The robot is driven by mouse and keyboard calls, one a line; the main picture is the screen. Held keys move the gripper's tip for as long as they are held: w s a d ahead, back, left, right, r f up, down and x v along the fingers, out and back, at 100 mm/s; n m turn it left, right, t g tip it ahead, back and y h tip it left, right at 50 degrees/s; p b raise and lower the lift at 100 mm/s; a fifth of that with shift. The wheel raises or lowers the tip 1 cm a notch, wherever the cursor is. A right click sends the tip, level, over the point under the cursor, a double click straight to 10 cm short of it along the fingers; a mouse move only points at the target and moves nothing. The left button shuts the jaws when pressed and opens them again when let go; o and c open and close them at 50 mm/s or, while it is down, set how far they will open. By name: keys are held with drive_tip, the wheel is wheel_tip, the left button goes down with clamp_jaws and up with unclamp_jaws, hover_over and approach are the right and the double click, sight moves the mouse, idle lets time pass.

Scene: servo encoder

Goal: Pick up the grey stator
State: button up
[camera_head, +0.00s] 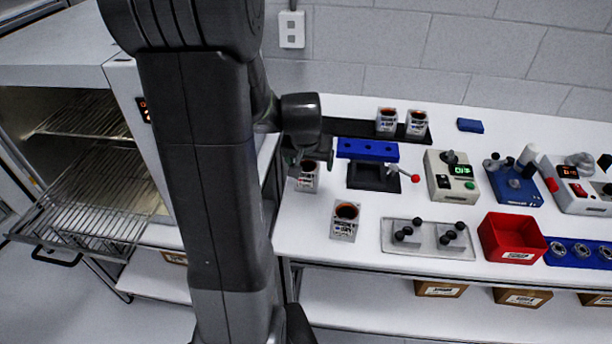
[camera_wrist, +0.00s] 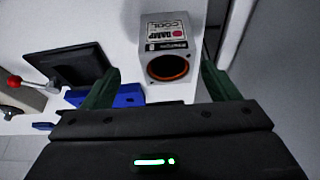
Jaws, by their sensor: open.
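A grey stator (camera_head: 308,178), a boxy housing with a dark round bore, stands upright near the left edge of the white bench. My gripper (camera_head: 312,155) is just above it and hides part of it. In the wrist view this stator (camera_wrist: 152,28) shows its orange-ringed bore and a printed label. My open gripper (camera_wrist: 160,70) has one dark green finger to each side of it in that picture, with no visible contact. I cannot tell the remaining depth. A second grey stator (camera_head: 343,229) stands nearer the front edge.
Two more grey stators (camera_head: 387,121) (camera_head: 416,123) stand on a black strip at the back. A blue block (camera_head: 367,150) and a black fixture with a red-knobbed lever (camera_head: 414,178) are close to the right. An open oven with wire racks (camera_head: 85,165) stands left.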

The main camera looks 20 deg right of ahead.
sight(308, 170)
drive_tip(key=shift+w+f, duration=0.4)
drive_tip(key=shift+f, duration=0.05)
drive_tip(key=shift+d+f, duration=0.1)
drive_tip(key=shift+f, duration=0.3)
drive_tip(key=shift+w+p+x, duration=0.2)
drive_tip(key=shift+p+x, duration=0.05)
drive_tip(key=shift+x, duration=1)
drive_tip(key=shift+w+p+x, duration=0.2)
drive_tip(key=shift+p+x, duration=0.05)
drive_tip(key=shift+x, duration=0.95)
drive_tip(key=shift+r, duration=0.15)
drive_tip(key=c, duration=1.5)
